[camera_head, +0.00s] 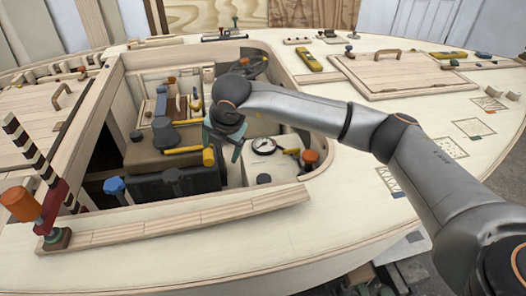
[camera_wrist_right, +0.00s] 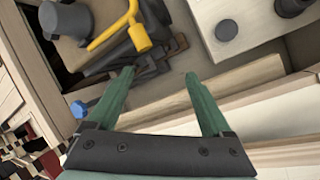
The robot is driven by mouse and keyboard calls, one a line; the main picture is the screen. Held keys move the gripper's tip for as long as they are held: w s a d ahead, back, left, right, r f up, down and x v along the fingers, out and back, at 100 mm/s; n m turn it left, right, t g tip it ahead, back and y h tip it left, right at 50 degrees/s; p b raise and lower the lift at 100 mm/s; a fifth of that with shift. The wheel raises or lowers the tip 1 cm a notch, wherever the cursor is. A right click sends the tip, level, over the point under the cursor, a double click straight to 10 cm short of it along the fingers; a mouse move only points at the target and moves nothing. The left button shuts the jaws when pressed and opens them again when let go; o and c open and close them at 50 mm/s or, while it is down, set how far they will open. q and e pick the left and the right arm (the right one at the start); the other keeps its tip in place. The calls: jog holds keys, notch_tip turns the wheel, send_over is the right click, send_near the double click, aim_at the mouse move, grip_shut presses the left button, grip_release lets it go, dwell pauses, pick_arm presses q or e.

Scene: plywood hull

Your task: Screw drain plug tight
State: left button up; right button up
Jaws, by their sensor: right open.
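My right gripper (camera_head: 236,148) reaches down into the open well of the plywood hull. In the right wrist view its two green fingers (camera_wrist_right: 159,74) are apart with nothing held between them. No part is clearly recognisable as the drain plug. A small dark round cap (camera_head: 264,179) sits on a pale surface in the well, right of the gripper; it also shows in the wrist view (camera_wrist_right: 226,30). A blue knob (camera_head: 114,186) stands at the well's front left, and is partly seen left of the fingers (camera_wrist_right: 80,108). My left gripper is not in view.
A yellow-handled tool (camera_head: 190,150) lies beside a dark box (camera_head: 150,186) in the well. A round gauge (camera_head: 264,146) and an orange cap (camera_head: 310,156) are on the right. A wooden strip (camera_head: 190,217) edges the front. A hatch lid (camera_head: 405,73) lies on deck.

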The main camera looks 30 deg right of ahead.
aim_at(264, 178)
jog(key=s+d+f+g+h, duration=0.2)
jog(key=s+d+f+h, duration=0.25)
jog(key=d, duration=0.35)
jog(key=shift+n+y, duration=0.35)
jog(key=shift+n, duration=0.05)
jog(key=x, duration=0.7)
jog(key=w+b+x, duration=0.1)
jog(key=x, duration=0.3)
jog(key=shift+w, duration=0.1)
jog(key=shift+w+f, duration=0.1)
jog(key=shift+f, duration=0.2)
